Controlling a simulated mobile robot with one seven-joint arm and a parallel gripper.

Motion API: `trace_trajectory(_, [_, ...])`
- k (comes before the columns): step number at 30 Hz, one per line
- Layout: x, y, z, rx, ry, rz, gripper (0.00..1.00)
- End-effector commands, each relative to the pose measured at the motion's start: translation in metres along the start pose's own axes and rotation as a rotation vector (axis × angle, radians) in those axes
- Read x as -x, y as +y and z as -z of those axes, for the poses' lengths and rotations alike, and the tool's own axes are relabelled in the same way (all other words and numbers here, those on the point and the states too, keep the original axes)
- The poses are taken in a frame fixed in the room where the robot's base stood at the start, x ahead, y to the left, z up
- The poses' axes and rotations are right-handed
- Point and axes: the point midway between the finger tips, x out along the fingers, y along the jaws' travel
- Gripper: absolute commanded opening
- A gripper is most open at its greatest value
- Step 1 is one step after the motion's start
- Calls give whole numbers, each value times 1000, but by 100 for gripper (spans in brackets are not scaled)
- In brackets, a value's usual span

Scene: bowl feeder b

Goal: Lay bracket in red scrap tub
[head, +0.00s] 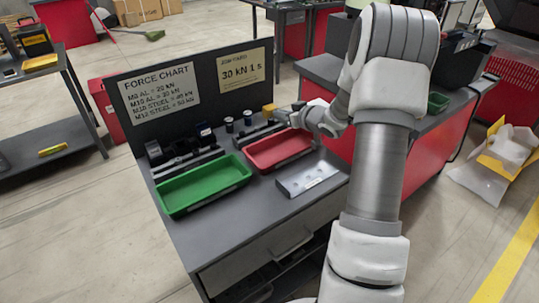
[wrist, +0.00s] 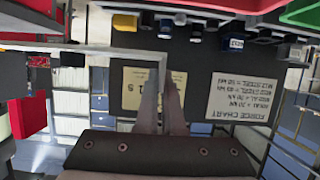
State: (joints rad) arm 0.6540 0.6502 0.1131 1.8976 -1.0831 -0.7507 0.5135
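The red scrap tub (head: 280,151) stands on the grey bench in the head view, empty. Its red underside edge also shows at the top of the upside-down wrist view (wrist: 225,5). My gripper (head: 300,118) is just behind and above the tub's back right corner in the head view. In the wrist view my gripper (wrist: 161,92) has its fingers close together on a thin, pale grey, bent piece, which looks like the bracket (wrist: 163,70). One leg runs off to the left of that view. In the head view the bracket is too small to make out clearly.
A green tub (head: 203,184) stands left of the red one. A pale block with holes (head: 307,180) lies in front. Small dark fixtures and cups (head: 229,124) line the back, before an upright dark board (head: 190,88) with signs. A yellow-topped item (head: 268,110) is near my gripper.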

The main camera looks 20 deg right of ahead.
Motion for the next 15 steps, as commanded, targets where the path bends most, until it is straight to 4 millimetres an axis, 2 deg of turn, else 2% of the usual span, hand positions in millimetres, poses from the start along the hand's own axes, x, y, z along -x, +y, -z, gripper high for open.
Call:
trace_trajectory(1, [-2, -14, -9, 0, 0, 6, 0])
trace_trajectory(9, [-5, -73, -46, 1, -1, 5, 0])
trace_trajectory(15, [-5, -96, -60, 1, 1, 2, 0])
